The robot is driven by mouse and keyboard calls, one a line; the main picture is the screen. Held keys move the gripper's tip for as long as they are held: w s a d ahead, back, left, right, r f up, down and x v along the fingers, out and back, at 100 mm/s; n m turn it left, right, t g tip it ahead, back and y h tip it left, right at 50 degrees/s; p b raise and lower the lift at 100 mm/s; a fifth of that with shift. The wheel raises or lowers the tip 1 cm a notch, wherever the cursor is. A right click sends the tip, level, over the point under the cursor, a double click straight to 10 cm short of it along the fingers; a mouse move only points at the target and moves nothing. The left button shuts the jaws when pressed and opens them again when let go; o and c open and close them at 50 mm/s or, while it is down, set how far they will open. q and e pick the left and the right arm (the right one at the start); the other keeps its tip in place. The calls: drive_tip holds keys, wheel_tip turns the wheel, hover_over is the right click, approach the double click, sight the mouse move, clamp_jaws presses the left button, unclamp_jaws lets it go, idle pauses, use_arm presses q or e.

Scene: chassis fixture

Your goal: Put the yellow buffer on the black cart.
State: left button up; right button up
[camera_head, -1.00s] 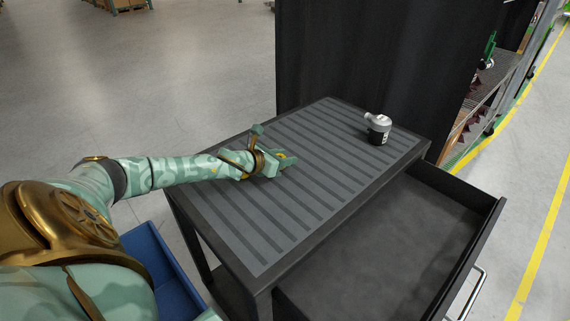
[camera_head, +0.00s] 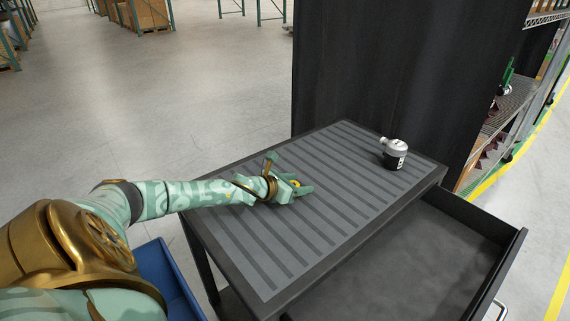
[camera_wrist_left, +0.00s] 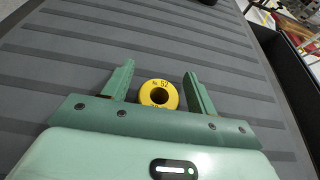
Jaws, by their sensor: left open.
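The yellow buffer is a small yellow ring with dark markings, and it shows in the left wrist view (camera_wrist_left: 172,97). It sits over the ribbed top of the black cart (camera_head: 330,225), between the two fingers of my left gripper (camera_wrist_left: 159,72), with a gap visible on each side. The left gripper is open. In the head view my left gripper (camera_head: 303,189) is low over the left-middle of the cart top, and only a bit of the yellow buffer (camera_head: 295,184) shows between its fingers. I cannot tell whether the buffer touches the surface. My right gripper is not in view.
A silver and black canister (camera_head: 394,155) stands on the cart top at the far right. An open, empty-looking drawer (camera_head: 420,265) juts out on the right. A dark panel (camera_head: 400,70) rises behind the cart. A blue bin (camera_head: 165,275) is at lower left.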

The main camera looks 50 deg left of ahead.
use_arm(q)
drive_tip(key=p+v, duration=0.3)
drive_tip(key=v, duration=0.7)
drive_tip(key=shift+s+r+p, duration=0.15)
drive_tip(key=shift+s+p, duration=0.2)
drive_tip(key=shift+p, duration=0.05)
drive_tip(key=shift+s+r, duration=0.1)
drive_tip(key=shift+s, duration=0.35)
drive_tip(key=shift+a, duration=0.1)
drive_tip(key=shift+r, duration=0.1)
